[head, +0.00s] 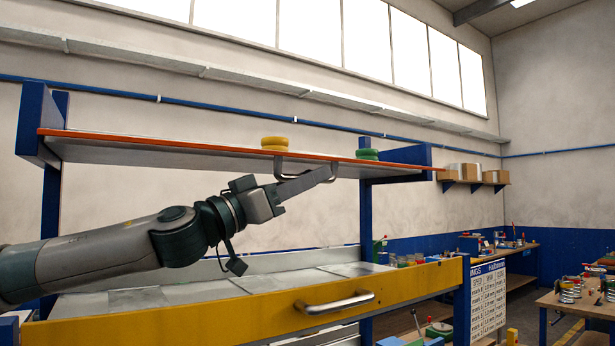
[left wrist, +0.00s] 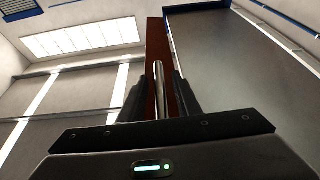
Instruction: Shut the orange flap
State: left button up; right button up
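The orange flap (head: 210,147) is a long panel, raised and roughly level above the yellow-fronted bench in the head view. Its front edge is orange and its underside grey. A metal bar handle (head: 333,173) hangs at its front edge. My left gripper (head: 305,183) is at this handle, reaching up from the lower left. In the left wrist view, the handle (left wrist: 158,85) runs between the two dark fingers. The fingers stand on either side of it, with reddish-brown flap surface (left wrist: 155,35) visible beside the bar, so they look open around it. My right gripper is not in view.
A yellow front panel (head: 230,316) with a metal handle (head: 335,303) lies below the flap. Blue posts (head: 366,215) stand at the sides. Yellow rings (head: 275,143) and green rings (head: 367,154) show above the flap. Workbenches (head: 580,303) stand at right.

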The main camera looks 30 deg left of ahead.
pick_arm(q)
grip_shut()
dwell(0.3)
